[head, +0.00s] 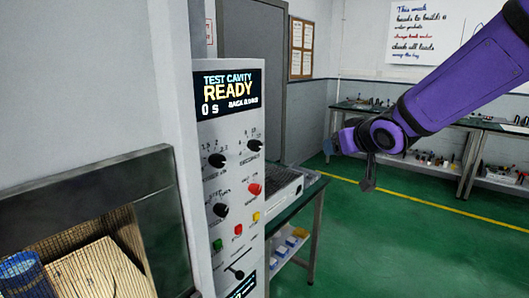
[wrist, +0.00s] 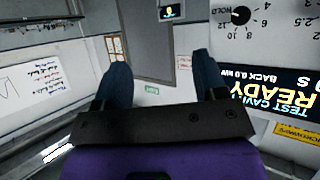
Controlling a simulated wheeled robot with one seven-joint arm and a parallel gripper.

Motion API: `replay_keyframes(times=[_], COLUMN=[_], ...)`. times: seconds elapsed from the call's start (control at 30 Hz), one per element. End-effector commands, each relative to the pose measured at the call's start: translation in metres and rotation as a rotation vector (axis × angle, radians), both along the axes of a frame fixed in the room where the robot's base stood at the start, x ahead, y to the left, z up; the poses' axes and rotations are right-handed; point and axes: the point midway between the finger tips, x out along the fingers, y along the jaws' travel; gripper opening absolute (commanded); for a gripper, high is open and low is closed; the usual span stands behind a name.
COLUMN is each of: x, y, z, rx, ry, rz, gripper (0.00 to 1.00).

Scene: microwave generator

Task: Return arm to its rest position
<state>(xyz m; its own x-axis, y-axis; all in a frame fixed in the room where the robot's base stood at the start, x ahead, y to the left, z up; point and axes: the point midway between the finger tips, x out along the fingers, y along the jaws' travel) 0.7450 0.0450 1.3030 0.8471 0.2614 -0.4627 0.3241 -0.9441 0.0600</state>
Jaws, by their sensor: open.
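My purple arm (head: 455,90) reaches in from the upper right of the head view and ends in mid-air, right of the control panel. My gripper (head: 341,141) is at its end, small and partly hidden by the wrist. In the wrist view my gripper (wrist: 161,78) has its two dark blue fingers wide apart with nothing between them. It is open and empty and touches nothing that I can see. The control panel (head: 230,170) has knobs, coloured buttons and a display (head: 229,93) reading "TEST CAVITY READY" and "0 s".
The cavity opening (head: 90,190) at lower left holds a blue cylinder (head: 25,278) and a tan board (head: 100,272). A green-topped bench (head: 292,208) stands behind the panel. Shelves (head: 430,160) line the far wall. Green floor (head: 400,240) with a yellow line is clear below my arm.

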Motion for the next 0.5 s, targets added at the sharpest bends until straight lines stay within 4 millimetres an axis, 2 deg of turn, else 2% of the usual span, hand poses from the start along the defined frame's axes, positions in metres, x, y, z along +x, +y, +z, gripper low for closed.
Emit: replay_keyframes(times=[0.03,0.2,0.37,0.5], x=[-0.014,-0.066,-0.123,-0.178], y=[-0.011,-0.051,-0.08,-0.099], z=[0.008,0.023,0.03,0.031], rx=[-0.029,-0.107,-0.139,-0.136], ry=[0.016,0.113,0.225,0.334], rz=[-0.04,-0.176,-0.277,-0.338], gripper=[0.66,0.66,0.66,0.66])
